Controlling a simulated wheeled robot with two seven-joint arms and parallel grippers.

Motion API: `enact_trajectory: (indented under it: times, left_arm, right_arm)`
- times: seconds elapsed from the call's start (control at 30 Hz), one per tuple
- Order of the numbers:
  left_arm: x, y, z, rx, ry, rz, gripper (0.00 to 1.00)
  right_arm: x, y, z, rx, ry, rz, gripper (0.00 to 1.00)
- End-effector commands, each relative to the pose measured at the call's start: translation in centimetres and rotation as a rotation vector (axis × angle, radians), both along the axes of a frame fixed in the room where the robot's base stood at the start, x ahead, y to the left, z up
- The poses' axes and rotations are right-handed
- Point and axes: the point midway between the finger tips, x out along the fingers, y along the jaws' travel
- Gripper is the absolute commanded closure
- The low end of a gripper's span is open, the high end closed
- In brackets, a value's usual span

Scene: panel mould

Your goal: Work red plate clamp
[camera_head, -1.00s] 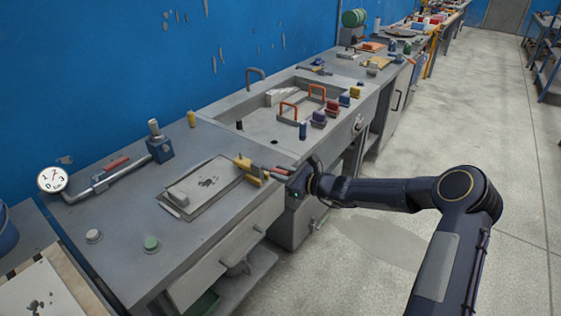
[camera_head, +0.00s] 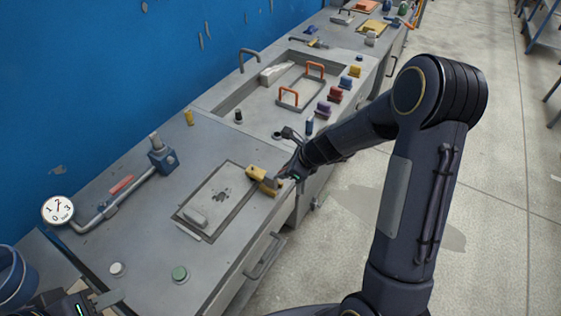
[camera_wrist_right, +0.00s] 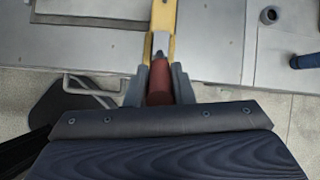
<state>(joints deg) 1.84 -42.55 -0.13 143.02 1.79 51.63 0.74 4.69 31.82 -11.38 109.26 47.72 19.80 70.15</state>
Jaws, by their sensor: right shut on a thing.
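The plate clamp (camera_head: 262,179) has a yellow body and sits at the front right corner of the recessed mould plate (camera_head: 218,185). In the right wrist view its yellow arm (camera_wrist_right: 164,18) runs straight ahead and its red handle (camera_wrist_right: 159,84) lies between my fingers. My right gripper (camera_wrist_right: 157,82) is shut on that red handle; in the head view the gripper (camera_head: 286,177) covers the handle at the bench edge. Part of my left gripper (camera_head: 98,304) shows at the bottom left corner, cut off by the frame, so its opening cannot be judged.
A pressure gauge (camera_head: 58,210) and pipe with a blue valve block (camera_head: 162,155) stand at the left. The bench around the mould plate is mostly clear.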

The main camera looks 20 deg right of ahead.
Motion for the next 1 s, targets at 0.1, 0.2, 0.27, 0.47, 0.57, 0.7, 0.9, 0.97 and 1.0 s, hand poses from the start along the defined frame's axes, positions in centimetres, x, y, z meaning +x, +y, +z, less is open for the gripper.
enact_trajectory:
  times: [0.1,0.2,0.27,0.47,0.57,0.7,0.9,0.97,1.0]
  left_arm:
    - [-0.01,-0.01,0.83,0.0,0.0,0.0,0.64]
    - [-0.01,-0.01,1.04,0.0,0.0,0.0,0.64]
    - [-0.01,0.0,1.1,0.0,0.0,0.0,0.64]
    - [-0.01,0.0,1.1,0.0,0.0,0.0,0.64]
    - [-0.01,0.0,1.1,0.0,0.0,0.0,0.64]
    - [-0.01,0.0,1.1,0.0,0.0,0.0,0.64]
    - [-0.01,0.0,1.1,0.0,0.0,0.0,0.64]
    - [-0.01,0.0,1.1,0.0,0.0,0.0,0.64]
    - [-0.01,0.0,1.1,0.0,0.0,0.0,0.64]
  right_arm:
    - [0.19,-0.3,0.43,-0.022,0.024,0.002,1.0]
    - [0.21,-0.51,0.41,-0.031,0.038,-0.001,1.0]
    - [0.22,-0.58,0.37,-0.034,0.043,-0.001,1.0]
    - [0.24,-0.61,0.32,-0.036,0.047,-0.001,1.0]
    - [0.25,-0.59,0.33,-0.036,0.046,0.0,1.0]
    - [0.27,-0.57,0.35,-0.036,0.046,0.0,0.74]
    - [0.2,-0.61,0.3,-0.036,0.047,-0.001,0.57]
    - [0.19,-0.61,0.29,-0.035,0.048,0.0,0.57]
    - [0.17,-0.61,0.28,-0.035,0.048,0.0,0.57]
